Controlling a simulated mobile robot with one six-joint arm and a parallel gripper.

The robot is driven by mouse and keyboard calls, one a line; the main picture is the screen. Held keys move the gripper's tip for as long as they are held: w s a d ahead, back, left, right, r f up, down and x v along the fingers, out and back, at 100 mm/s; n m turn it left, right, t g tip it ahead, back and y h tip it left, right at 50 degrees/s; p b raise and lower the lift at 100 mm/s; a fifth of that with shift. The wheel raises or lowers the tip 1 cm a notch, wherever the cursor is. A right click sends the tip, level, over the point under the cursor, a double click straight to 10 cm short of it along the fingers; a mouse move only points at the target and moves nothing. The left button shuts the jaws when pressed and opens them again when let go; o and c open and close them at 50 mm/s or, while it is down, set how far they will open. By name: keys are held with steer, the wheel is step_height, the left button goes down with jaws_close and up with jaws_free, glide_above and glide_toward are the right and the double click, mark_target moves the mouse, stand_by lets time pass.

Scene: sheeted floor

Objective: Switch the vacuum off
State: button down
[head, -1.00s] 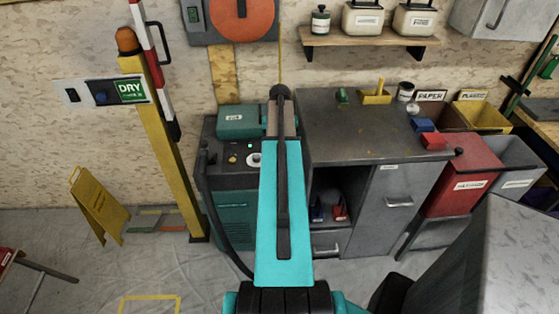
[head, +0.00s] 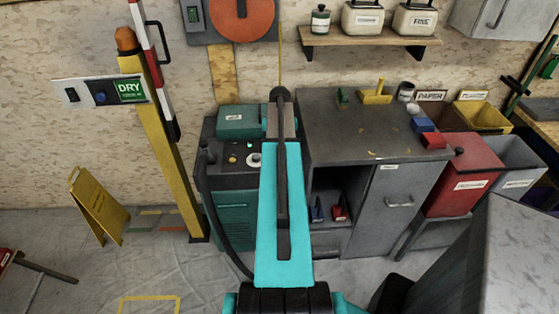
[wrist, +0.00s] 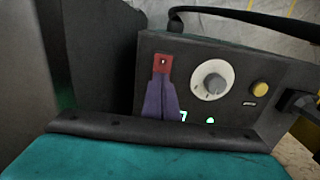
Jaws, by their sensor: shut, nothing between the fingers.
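The vacuum (head: 235,185) is a dark grey and teal cabinet against the wall, left of the workbench. Its panel (wrist: 235,55) fills the upper right of the wrist view, with a red switch (wrist: 163,62), a white dial (wrist: 212,80) and a yellow button (wrist: 259,89). Green lights (wrist: 210,121) glow low on the panel, partly hidden by my gripper. My gripper (wrist: 160,76) is shut and empty, its tips just below the red switch in the picture. I cannot tell whether they touch it. In the head view my arm hides the gripper and the switch.
A dark hose (head: 207,200) runs down the vacuum's left side. A yellow post (head: 172,150) and a yellow floor sign (head: 97,207) stand to the left. The grey workbench (head: 345,130) stands close on the right. A shelf (head: 365,40) hangs above it.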

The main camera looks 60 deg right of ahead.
steer(key=shift+f, duration=0.35)
steer(key=shift+r, duration=0.1)
stand_by(0.3)
step_height(320, 180, up, 7)
steer(key=p, duration=0.3)
steer(key=shift+p, duration=0.4)
stand_by(0.5)
stand_by(0.4)
